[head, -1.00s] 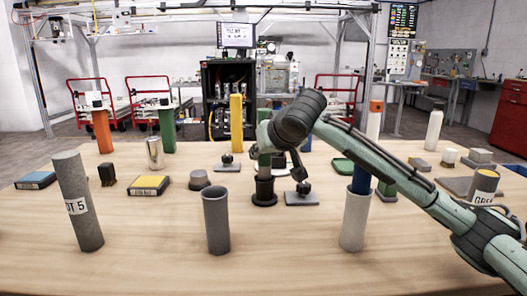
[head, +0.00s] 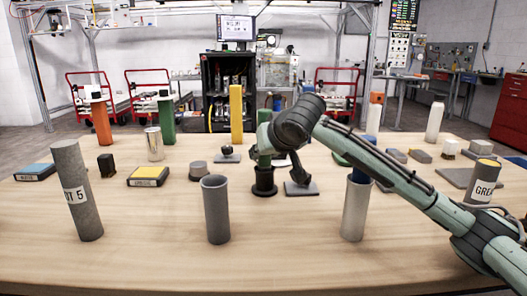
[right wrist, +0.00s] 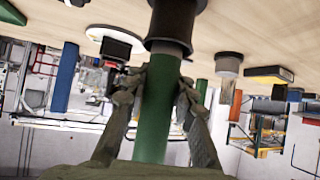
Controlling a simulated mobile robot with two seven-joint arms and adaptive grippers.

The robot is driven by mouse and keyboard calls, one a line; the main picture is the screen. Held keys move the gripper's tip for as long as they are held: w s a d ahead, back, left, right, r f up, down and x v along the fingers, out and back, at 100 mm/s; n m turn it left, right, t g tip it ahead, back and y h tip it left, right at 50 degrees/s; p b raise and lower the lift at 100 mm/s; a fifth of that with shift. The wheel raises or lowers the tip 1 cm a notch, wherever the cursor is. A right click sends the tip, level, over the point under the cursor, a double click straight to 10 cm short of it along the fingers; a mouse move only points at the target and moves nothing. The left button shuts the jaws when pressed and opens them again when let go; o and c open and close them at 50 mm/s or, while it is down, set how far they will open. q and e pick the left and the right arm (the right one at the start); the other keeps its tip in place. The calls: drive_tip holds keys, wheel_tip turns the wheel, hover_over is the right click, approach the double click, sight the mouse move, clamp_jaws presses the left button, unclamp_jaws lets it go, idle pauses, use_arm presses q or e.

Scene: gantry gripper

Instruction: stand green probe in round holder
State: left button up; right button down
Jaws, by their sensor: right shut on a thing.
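The green probe (right wrist: 157,115) is upright between the fingers of my right gripper (right wrist: 158,92), which is shut on it. In the right wrist view, its grey end section meets the mouth of the black round holder (right wrist: 178,22) and appears to be inside the rim. How deep it sits is hidden. In the head view the green probe (head: 264,148) stands in line above the round holder (head: 264,181), which rests on the table. The arm partly covers the gripper there. My left gripper is not in view.
A grey plate with a dark knob (head: 301,188) lies close right of the holder. An open grey tube (head: 216,210) stands in front, a pale tube (head: 356,212) to the right, and a tall labelled cylinder (head: 76,190) at left. Front table space between them is clear.

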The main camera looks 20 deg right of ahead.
drive_tip(key=shift+f, duration=0.2)
drive_tip(key=c, duration=1.2)
unclamp_jaws()
drive_tip(key=shift+o, duration=0.2)
drive_tip(key=v, duration=1.2)
drive_tip(key=shift+s, duration=0.1)
